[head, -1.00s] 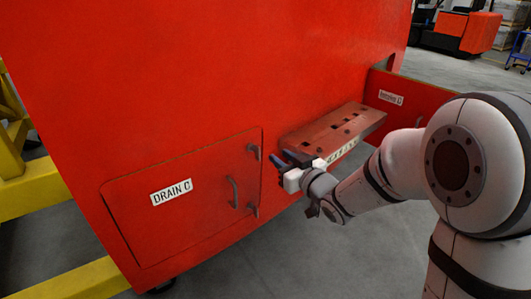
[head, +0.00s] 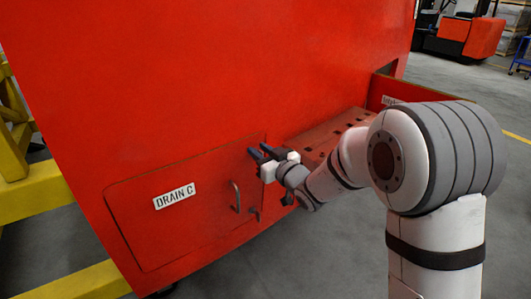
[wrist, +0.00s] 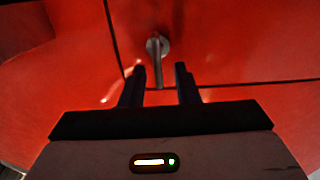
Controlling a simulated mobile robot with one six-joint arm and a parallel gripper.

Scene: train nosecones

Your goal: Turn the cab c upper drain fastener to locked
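The red drain C door (head: 150,235) carries a white DRAIN C label (head: 174,196) and is closed in the cab's red side. In the wrist view the upper drain fastener (wrist: 157,47) is a silver round base with a narrow lever pointing toward my gripper. My gripper (wrist: 160,75) is open, with its two dark fingers on either side of the lever's end; I cannot tell whether they touch it. In the head view my gripper (head: 259,151) is at the door's upper right corner and hides the upper fastener. The lower fastener (head: 256,214) shows near the door's right edge.
A grey pull handle (head: 236,196) stands out from the door, below and left of my gripper. An open red compartment flap (head: 385,90) and a perforated red step (head: 325,138) lie to the right. Yellow stand beams (head: 35,190) are at the left.

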